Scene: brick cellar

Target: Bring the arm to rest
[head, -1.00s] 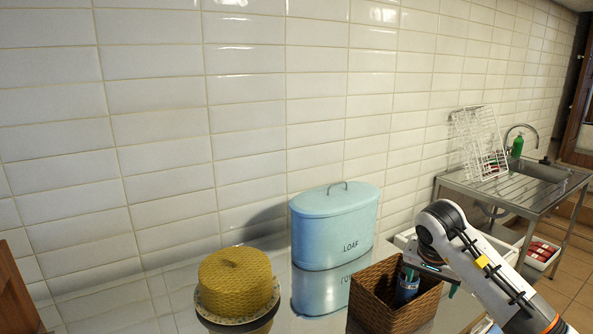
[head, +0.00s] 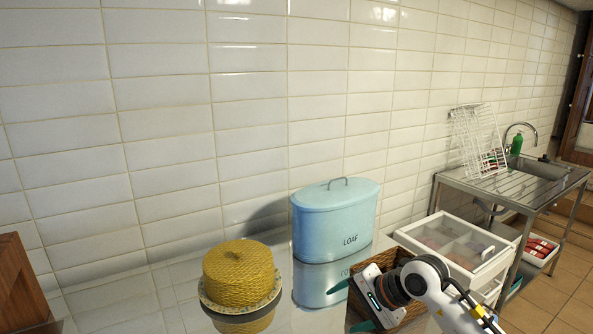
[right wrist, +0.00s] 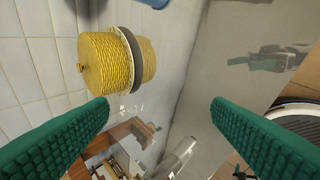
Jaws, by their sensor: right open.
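My right arm (head: 440,297) comes in from the lower right in the head view. My right gripper (head: 350,306) is in front of the wicker basket (head: 378,265) and hides much of it. Its green fingers are apart and point left. In the right wrist view, the two green fingers (right wrist: 160,106) are wide apart with nothing gripped between them. What lies inside the basket is hidden behind my arm. My left gripper is in neither view.
A blue LOAF bin (head: 335,222) stands behind the gripper. A yellow woven cover (head: 238,275) sits on a plate to the left. A white drawer unit (head: 460,243) and sink table (head: 510,178) are at the right. Shiny counter between cover and gripper is bare.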

